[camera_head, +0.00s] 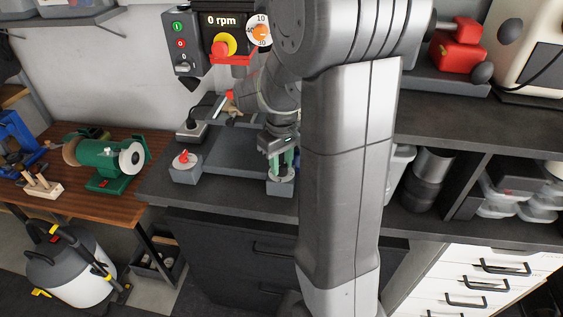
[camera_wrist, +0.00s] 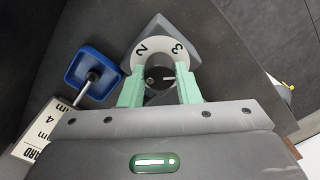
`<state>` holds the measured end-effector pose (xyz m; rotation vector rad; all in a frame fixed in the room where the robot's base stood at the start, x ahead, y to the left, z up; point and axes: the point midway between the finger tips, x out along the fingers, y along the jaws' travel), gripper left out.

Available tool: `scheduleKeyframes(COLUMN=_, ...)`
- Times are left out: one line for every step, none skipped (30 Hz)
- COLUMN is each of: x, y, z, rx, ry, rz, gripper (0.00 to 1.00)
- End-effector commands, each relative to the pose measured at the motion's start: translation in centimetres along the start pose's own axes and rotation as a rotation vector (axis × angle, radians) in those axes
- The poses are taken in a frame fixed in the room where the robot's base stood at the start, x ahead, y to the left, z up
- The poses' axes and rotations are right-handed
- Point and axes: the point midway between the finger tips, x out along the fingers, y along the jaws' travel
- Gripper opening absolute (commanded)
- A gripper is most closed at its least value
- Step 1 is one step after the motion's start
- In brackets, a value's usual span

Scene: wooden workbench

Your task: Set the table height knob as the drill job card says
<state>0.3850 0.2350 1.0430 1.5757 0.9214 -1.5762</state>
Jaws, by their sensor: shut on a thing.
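The table height knob (camera_wrist: 155,75) is dark with a white pointer line, in the middle of a white dial (camera_wrist: 158,50) with a 2 and a 3 showing. My gripper (camera_wrist: 160,88) is shut on it, one green finger on each side. The pointer lies toward the right finger, below the 3; the lower dial is hidden. In the head view my gripper (camera_head: 281,160) reaches down to this dial's grey block (camera_head: 280,188). A white card (camera_wrist: 42,130) shows at the left of the wrist view, partly cut off; "ARD", "mm" and "4" are readable, the rest is not.
A second grey block with a red knob (camera_head: 184,160) stands left on the bench. The drill head above shows "0 rpm" (camera_head: 221,20), with a red-and-yellow stop button (camera_head: 224,44).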

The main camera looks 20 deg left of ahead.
Motion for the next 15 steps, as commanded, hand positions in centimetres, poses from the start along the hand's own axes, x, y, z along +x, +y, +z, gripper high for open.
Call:
scheduleKeyframes(x=-0.06, y=0.03, z=-0.03, rx=0.044, ry=0.001, rz=0.001, gripper=0.07)
scheduleKeyframes(x=-0.06, y=0.03, z=-0.03, rx=0.073, ry=0.001, rz=0.001, gripper=0.07)
scheduleKeyframes(x=-0.06, y=0.03, z=-0.03, rx=0.11, ry=0.001, rz=0.001, gripper=0.07)
scheduleKeyframes(x=-0.06, y=0.03, z=-0.04, rx=0.139, ry=0.001, rz=0.001, gripper=0.07)
scheduleKeyframes(x=-0.06, y=0.03, z=-0.03, rx=0.168, ry=0.001, rz=0.001, gripper=0.07)
scheduleKeyframes(x=-0.06, y=0.03, z=-0.03, rx=0.205, ry=0.001, rz=0.001, gripper=0.07)
scheduleKeyframes(x=-0.06, y=0.03, z=-0.03, rx=0.234, ry=0.001, rz=0.001, gripper=0.07)
scheduleKeyframes(x=-0.07, y=0.03, z=-0.03, rx=0.263, ry=0.001, rz=0.001, gripper=0.07)
scheduleKeyframes(x=-0.07, y=0.03, z=-0.04, rx=0.3, ry=0.001, rz=0.001, gripper=0.07)
scheduleKeyframes(x=-0.07, y=0.03, z=-0.04, rx=0.329, ry=0.001, rz=0.001, gripper=0.07)
scheduleKeyframes(x=-0.07, y=0.03, z=-0.04, rx=0.357, ry=0.002, rz=0.001, gripper=0.07)
scheduleKeyframes(x=-0.07, y=0.03, z=-0.04, rx=0.394, ry=0.002, rz=0.001, gripper=0.07)
scheduleKeyframes(x=-0.07, y=0.03, z=-0.04, rx=0.422, ry=0.002, rz=0.001, gripper=0.07)
scheduleKeyframes(x=-0.07, y=0.03, z=-0.04, rx=0.449, ry=0.002, rz=0.001, gripper=0.07)
scheduleKeyframes(x=-0.08, y=0.03, z=-0.04, rx=0.484, ry=0.002, rz=0.001, gripper=0.07)
